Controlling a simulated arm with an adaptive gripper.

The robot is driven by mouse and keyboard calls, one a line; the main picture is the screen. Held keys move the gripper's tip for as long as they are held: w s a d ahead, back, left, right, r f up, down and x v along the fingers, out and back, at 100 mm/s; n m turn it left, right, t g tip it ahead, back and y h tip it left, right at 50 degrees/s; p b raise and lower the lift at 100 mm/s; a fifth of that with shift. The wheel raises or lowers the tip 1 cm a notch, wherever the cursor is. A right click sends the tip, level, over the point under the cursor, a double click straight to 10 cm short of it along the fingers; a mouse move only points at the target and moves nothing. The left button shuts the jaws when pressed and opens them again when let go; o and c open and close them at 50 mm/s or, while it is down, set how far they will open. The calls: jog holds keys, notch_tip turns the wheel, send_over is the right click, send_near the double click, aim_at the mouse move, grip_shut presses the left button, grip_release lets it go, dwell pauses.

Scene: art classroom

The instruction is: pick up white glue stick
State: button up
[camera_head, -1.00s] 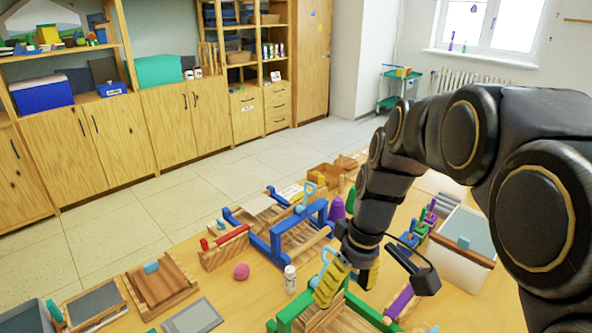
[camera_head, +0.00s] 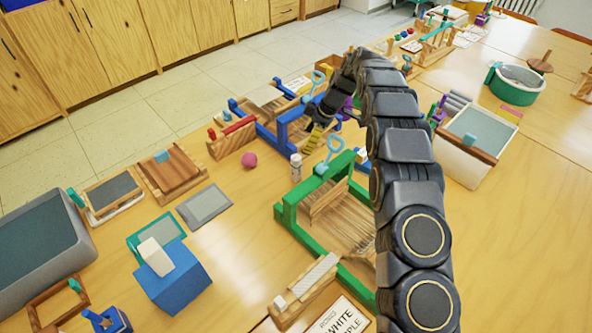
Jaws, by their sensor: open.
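A small white cylinder (camera_head: 296,167), which looks like the white glue stick, stands upright on the wooden table (camera_head: 240,215), just left of the green frame's far end. My gripper (camera_head: 318,140) is just beyond it and to its right, near the blue frame, with yellow-striped fingers pointing down. One finger shows clearly; the other is largely hidden. The gripper is open, with nothing seen between its fingers, and apart from the white cylinder in the picture.
A green wooden frame (camera_head: 305,238) stands to the cylinder's right and nearer. A blue frame (camera_head: 283,130) stands beyond it. A pink ball (camera_head: 249,160) and a grey panel (camera_head: 204,206) lie to the left. A blue box (camera_head: 172,285) stands at front left.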

aim_at(296, 157)
jog(key=x, duration=0.8)
jog(key=shift+s+a+r, duration=0.1)
grip_shut()
